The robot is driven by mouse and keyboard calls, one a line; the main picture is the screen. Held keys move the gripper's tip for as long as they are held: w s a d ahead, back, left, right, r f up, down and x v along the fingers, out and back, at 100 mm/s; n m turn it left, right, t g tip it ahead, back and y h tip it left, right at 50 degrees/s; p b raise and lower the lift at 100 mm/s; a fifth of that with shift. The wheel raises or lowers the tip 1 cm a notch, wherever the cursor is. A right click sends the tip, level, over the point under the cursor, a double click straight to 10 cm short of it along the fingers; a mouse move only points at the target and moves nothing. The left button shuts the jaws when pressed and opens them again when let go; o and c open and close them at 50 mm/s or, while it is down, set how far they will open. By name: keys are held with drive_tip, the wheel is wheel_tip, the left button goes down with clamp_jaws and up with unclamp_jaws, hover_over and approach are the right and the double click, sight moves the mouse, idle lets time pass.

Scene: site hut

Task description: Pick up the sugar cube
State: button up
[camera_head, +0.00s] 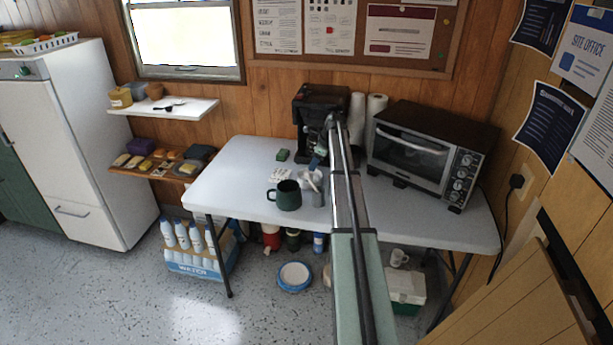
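Several small white pieces that look like sugar cubes (282,172) lie on the white folding table (235,170), behind the dark green mug (287,197). They are too small to tell apart clearly. My arm reaches over the table from the front. My gripper (319,160) seems to be at its far end, in front of the black coffee machine and to the right of the white pieces. It is small and partly hidden by the arm, so its fingers and anything between them cannot be made out.
A grey container (310,190) stands right of the mug, close to my arm. A small green box (282,155) lies behind the white pieces. The coffee machine (312,105), paper rolls (375,105) and toaster oven (425,150) stand at the back. The table's left part is clear.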

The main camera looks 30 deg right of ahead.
sight(308, 173)
drive_tip(key=shift+x, duration=2.35)
drive_tip(key=shift+d, duration=0.15)
drive_tip(key=shift+c, duration=0.4)
drive_tip(key=c, duration=0.4)
drive_tip(key=shift+s+a+r, duration=0.2)
drive_tip(key=shift+r, duration=0.4)
wheel_tip(308, 173, up, 6)
drive_tip(key=s+a, duration=0.4)
drive_tip(key=a, duration=0.1)
drive_tip(key=s+a, duration=0.4)
drive_tip(key=a, duration=0.1)
drive_tip(key=s+a, duration=0.4)
drive_tip(key=a, duration=0.1)
drive_tip(key=shift+s+f, duration=0.15)
drive_tip(key=shift+s, duration=0.1)
